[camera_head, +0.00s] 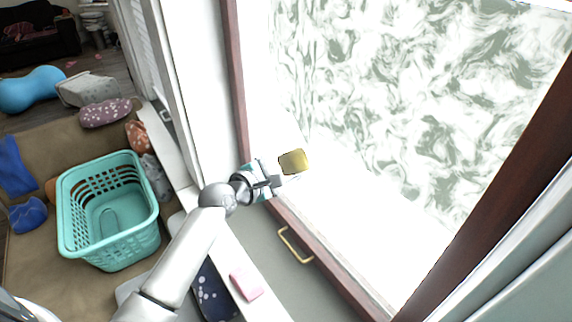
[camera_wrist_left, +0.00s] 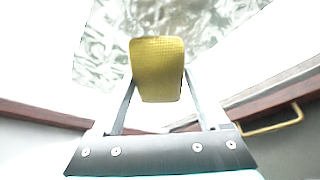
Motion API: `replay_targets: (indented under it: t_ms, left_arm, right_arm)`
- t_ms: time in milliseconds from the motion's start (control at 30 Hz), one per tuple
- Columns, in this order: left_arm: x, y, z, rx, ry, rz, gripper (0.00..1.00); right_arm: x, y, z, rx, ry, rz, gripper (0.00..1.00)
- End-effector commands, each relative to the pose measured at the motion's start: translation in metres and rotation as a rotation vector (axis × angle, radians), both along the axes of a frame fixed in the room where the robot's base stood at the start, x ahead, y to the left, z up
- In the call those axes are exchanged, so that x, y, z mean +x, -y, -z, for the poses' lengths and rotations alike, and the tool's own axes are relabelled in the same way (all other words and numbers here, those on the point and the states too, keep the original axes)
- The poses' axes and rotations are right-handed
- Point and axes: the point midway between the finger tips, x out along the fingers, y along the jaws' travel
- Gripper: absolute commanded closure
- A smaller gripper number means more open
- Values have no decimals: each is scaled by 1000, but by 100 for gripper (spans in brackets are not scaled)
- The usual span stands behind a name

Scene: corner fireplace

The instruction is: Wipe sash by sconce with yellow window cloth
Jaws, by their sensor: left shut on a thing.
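The yellow window cloth (camera_head: 293,161) is a small folded pad held by my left gripper (camera_head: 281,176). The left wrist view shows the cloth (camera_wrist_left: 157,68) between the two fingers of my left gripper (camera_wrist_left: 157,90), which is shut on it. The cloth is in front of the bright lower pane of the window sash (camera_head: 240,70), which has a dark red-brown frame. I cannot tell whether the cloth touches the glass. Green-white swirls cover the upper glass (camera_head: 430,80). No sconce can be made out. My right gripper is not in view.
A brass handle (camera_head: 291,246) sticks out below the sash. A pink block (camera_head: 246,285) lies on the ledge near my left arm. A turquoise laundry basket (camera_head: 75,225) and several cushions stand at the left. A pale curtain-like panel (camera_head: 510,250) is at the lower right.

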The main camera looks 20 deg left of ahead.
Motion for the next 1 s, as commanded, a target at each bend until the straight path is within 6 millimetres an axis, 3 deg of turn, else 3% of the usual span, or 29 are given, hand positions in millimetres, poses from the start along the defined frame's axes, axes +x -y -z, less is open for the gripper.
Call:
replay_targets:
  t_ms: [333, 1000]
  left_arm:
    - [-16, 23, -3, -2, -1, 0, 67]
    - [-34, 59, -2, 0, 0, 0, 67]
  right_arm:
    - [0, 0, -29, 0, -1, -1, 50]
    - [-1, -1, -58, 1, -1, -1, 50]
